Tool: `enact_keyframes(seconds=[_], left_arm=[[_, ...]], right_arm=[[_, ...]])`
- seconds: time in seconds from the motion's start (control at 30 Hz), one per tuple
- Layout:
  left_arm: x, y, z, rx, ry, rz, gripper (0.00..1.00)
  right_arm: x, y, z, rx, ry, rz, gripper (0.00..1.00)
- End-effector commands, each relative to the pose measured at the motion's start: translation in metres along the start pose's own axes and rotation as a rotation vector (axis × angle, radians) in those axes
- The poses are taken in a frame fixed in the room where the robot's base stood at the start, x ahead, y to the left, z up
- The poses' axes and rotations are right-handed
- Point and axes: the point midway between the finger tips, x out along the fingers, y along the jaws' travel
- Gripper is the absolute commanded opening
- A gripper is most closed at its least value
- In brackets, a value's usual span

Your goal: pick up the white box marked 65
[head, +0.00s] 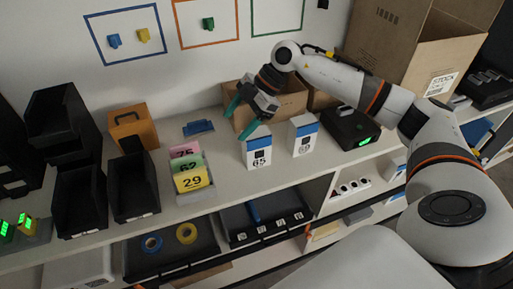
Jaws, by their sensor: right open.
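The white box marked 65 (258,150) stands upright on the shelf top, with a blue top edge and a dark square above its number. Another white box (303,134) of the same kind stands just to its right; its number is hard to read. My right gripper (237,119) has green fingers, spread open and empty. It hangs above and behind the box marked 65 in the picture, apart from or barely overlapping its top edge; I cannot tell the exact gap. My left gripper is not in view.
Number cards (193,181) stand in a holder left of the box. An open brown carton (288,103) is behind. A black device (350,128) with a green display sits to the right. Black bins (133,186) and an orange case (132,128) stand at left.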

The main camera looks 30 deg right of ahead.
Motion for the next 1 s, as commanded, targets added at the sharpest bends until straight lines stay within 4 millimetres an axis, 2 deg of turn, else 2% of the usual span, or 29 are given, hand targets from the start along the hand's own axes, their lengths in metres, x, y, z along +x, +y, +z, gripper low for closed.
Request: enact_keyframes(seconds=[0.03, 0.1, 0.23, 0.53, 0.83, 1.0], left_arm=[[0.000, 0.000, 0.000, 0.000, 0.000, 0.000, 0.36], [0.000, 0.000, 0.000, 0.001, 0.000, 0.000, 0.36], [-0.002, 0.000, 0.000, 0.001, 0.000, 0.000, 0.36], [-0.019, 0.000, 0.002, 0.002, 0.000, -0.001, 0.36], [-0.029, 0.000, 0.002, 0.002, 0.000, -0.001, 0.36], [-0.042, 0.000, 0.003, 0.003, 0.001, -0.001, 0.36]], right_arm=[[-0.020, -0.002, -0.020, 0.058, 0.090, 0.011, 0.71], [-0.038, -0.001, -0.041, 0.127, 0.182, 0.027, 0.71], [-0.052, 0.003, -0.059, 0.199, 0.265, 0.041, 0.71], [-0.007, 0.007, -0.073, 0.208, 0.274, 0.048, 0.71], [0.017, 0.009, -0.082, 0.208, 0.272, 0.048, 0.71], [0.041, 0.010, -0.092, 0.206, 0.271, 0.047, 0.71]])
